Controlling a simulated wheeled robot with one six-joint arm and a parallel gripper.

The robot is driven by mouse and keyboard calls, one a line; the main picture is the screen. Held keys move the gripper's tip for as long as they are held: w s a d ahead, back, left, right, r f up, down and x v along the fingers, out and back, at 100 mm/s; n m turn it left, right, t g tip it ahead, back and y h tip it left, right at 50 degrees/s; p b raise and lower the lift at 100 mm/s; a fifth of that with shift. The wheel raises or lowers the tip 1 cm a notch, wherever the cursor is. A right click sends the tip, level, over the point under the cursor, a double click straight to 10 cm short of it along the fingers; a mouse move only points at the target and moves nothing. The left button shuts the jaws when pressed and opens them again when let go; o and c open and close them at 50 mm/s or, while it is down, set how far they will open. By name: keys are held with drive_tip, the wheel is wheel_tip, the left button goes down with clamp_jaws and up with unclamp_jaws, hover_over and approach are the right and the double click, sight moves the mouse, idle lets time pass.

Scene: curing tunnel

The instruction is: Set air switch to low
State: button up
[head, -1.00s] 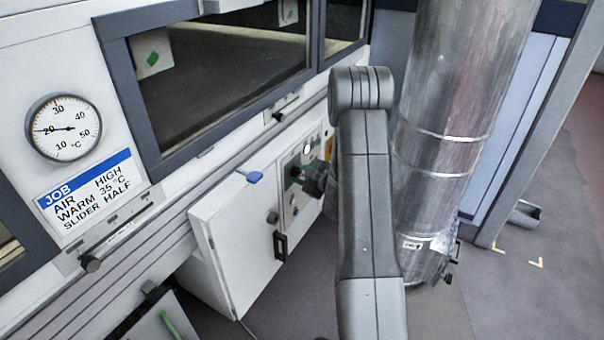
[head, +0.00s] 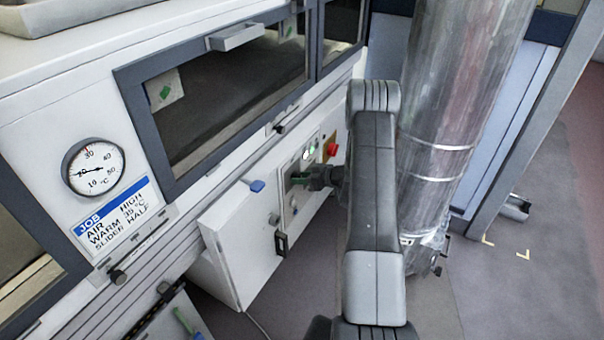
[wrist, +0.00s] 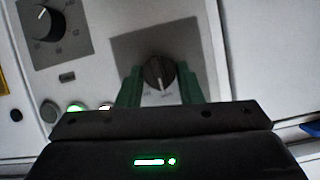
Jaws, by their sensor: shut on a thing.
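My gripper (wrist: 158,90) is at the control panel, with its green fingers on either side of a round black knob (wrist: 158,72), shut on it. The knob sits on a dark square plate, with a white pointer line facing down in the wrist view. The small lettering beside it is too blurred to read. In the head view, my gripper (head: 305,179) meets the panel (head: 290,208) on the white cabinet, and its body hides most of the knob. A job card (head: 112,217) reads AIR HIGH, WARM 35 °C, SLIDER HALF.
A second knob (wrist: 45,18) with a numbered scale is at upper left in the wrist view. A lit green button (wrist: 76,107) is below it. In the head view, a red button (head: 332,150) is on the panel and a large metal duct (head: 440,130) stands right of my arm.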

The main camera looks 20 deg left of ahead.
idle(0.4)
drive_tip(key=o, duration=1)
drive_tip(key=shift+g, duration=0.3)
drive_tip(key=shift+d, duration=0.1)
drive_tip(key=v, duration=1.3)
drive_tip(key=shift+d+r, duration=0.2)
drive_tip(key=shift+d, duration=0.1)
drive_tip(key=shift+a, duration=0.1)
drive_tip(key=x, duration=1.3)
drive_tip(key=shift+a+f, duration=0.2)
drive_tip(key=shift+a, duration=0.1)
